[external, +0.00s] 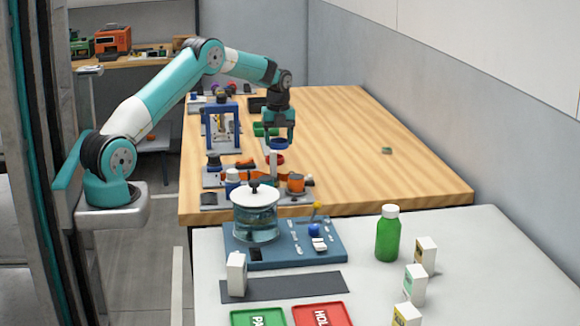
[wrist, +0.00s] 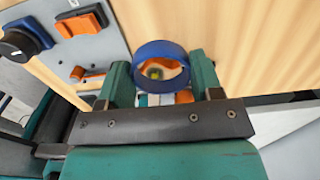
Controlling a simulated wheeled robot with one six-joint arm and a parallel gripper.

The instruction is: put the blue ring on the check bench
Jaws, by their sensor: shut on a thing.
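The blue ring (external: 278,143) is between the fingers of my gripper (external: 279,137), held above the wooden table. In the wrist view the blue ring (wrist: 160,47) sits between the two green fingers of my gripper (wrist: 162,77), which are shut on it. Through its hole I see something white, orange and green below. The light grey bench in the foreground (external: 500,265), with the green and red trays, looks like the check bench. My gripper is beyond its far edge, over the wooden table.
The wooden table (external: 345,130) carries a blue frame (external: 222,127), orange parts and a small green ring (external: 386,150). The grey bench holds a glass jar (external: 256,220) on a blue plate, a green bottle (external: 388,235), several small boxes, a green tray (external: 258,317) and a red tray (external: 322,315).

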